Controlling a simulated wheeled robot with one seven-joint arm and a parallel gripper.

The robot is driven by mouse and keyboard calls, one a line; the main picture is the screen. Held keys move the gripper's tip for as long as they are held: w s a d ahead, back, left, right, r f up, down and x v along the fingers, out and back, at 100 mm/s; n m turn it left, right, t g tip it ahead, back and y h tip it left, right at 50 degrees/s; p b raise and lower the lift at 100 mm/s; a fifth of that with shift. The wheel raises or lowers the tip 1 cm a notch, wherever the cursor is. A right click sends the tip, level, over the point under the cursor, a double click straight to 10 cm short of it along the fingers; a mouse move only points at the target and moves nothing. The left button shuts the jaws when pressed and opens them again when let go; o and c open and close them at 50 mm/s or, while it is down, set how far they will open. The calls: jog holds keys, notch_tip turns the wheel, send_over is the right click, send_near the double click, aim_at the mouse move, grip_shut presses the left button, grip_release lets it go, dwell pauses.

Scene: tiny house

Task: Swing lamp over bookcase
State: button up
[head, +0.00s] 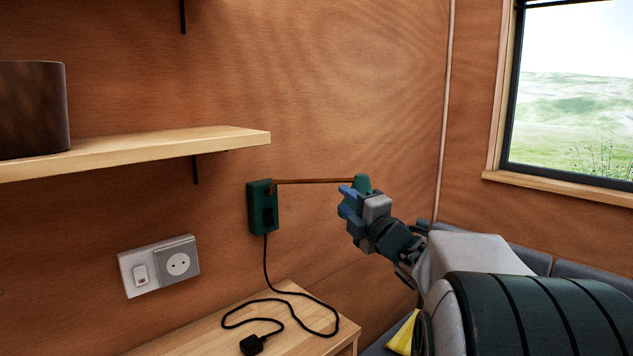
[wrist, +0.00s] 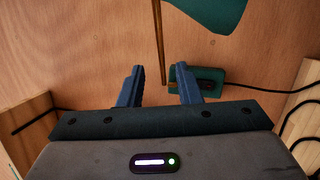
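The wall lamp has a green wall box (head: 263,208), a thin brass arm (head: 315,181) reaching right, and a green shade (head: 363,182) at its end. My gripper (head: 345,198) is at the shade end, partly covering the shade. In the wrist view, my gripper (wrist: 160,68) is open, its two blue fingers apart and nothing clamped. The brass arm (wrist: 157,40) runs down the picture between the fingers; contact cannot be told. The shade (wrist: 210,12) is at the top right, and the wall box (wrist: 212,80) is behind the right finger. The low bookcase top (head: 225,318) lies below the wall box.
A black cord and plug (head: 252,345) lie on the bookcase top. A wooden shelf (head: 150,148) with a dark round container (head: 32,108) is at upper left. A socket and switch plate (head: 158,266) is on the wall. A window (head: 570,90) is at right.

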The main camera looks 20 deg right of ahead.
aim_at(323, 182)
jog(key=p+x, duration=0.2)
jog(key=x, duration=0.9)
jog(key=shift+w, duration=0.1)
grip_shut()
